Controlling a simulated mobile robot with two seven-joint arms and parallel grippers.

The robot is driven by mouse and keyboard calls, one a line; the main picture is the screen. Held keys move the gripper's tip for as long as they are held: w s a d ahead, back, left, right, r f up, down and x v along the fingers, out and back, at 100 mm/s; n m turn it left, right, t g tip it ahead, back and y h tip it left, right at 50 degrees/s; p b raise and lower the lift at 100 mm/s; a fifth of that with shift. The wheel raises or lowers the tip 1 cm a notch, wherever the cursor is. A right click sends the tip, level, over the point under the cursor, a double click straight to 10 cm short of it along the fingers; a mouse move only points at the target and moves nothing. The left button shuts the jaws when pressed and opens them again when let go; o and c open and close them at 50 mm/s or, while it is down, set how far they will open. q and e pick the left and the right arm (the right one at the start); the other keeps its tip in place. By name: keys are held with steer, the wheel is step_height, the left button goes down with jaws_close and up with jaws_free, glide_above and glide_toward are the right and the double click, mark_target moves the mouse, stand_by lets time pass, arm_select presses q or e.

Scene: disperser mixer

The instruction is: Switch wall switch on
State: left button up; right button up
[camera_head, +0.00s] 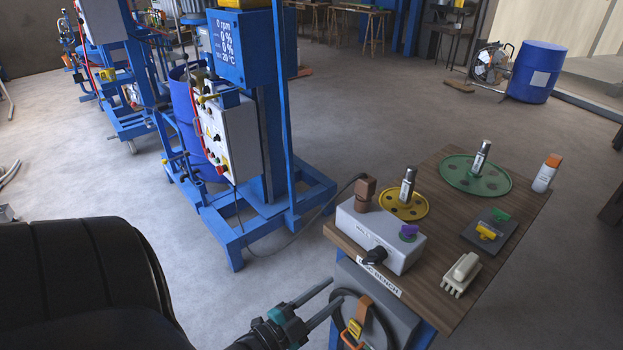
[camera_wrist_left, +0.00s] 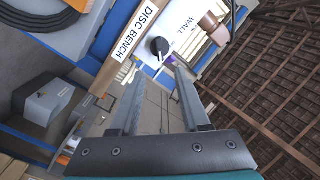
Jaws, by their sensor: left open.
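The wall switch is a grey box (camera_head: 385,236) on the near left corner of the wooden bench, with a partly readable "WALL" label. A black rotary knob (camera_head: 375,256) sits on its front face. The knob also shows in the left wrist view (camera_wrist_left: 159,46), just beyond the fingertips. A purple part (camera_head: 408,232) is on the box's right end. My left gripper (camera_head: 337,291) is open and empty, in front of the bench and below and left of the knob, apart from it. Its two fingers (camera_wrist_left: 158,75) show in the left wrist view. My right gripper is out of view.
A brown plug (camera_head: 365,188) with a cable stands at the box's back left. The bench (camera_head: 452,190) also holds a yellow disc (camera_head: 404,212), a green disc (camera_head: 462,182), a bottle (camera_head: 546,174) and a brush (camera_head: 462,272). Coils hang below its front. A blue mixer (camera_head: 262,150) stands behind left.

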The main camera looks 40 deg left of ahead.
arm_select(q)
steer(key=shift+s+a, duration=0.2)
steer(key=shift+s, duration=1.95)
steer(key=s+d+f+n+g+b, duration=0.1)
steer(key=s+f+n+g, duration=0.15)
steer(key=f, duration=0.55)
steer(key=s+d+f+n+g+y+b, duration=0.1)
steer(key=s+d+f+g, duration=0.15)
steer(key=f, duration=0.55)
steer(key=s+d+f+n+g, duration=0.1)
steer(key=s+f+n+g, duration=0.15)
steer(key=f, duration=0.45)
steer(key=s+d+f+g+b, duration=0.1)
steer(key=s+d+f+g, duration=0.1)
steer(key=s+f+g, duration=0.2)
steer(key=s+d+f+n+g+b, duration=0.1)
steer(key=s+f+g, duration=0.4)
steer(key=s+f, duration=0.5)
steer(key=s+d, duration=0.1)
steer(key=s, duration=0.2)
steer(key=shift+s+d+f+n, duration=0.15)
steer(key=shift+d+f+n, duration=0.05)
steer(key=shift+d+n, duration=0.1)
steer(key=shift+g, duration=0.25)
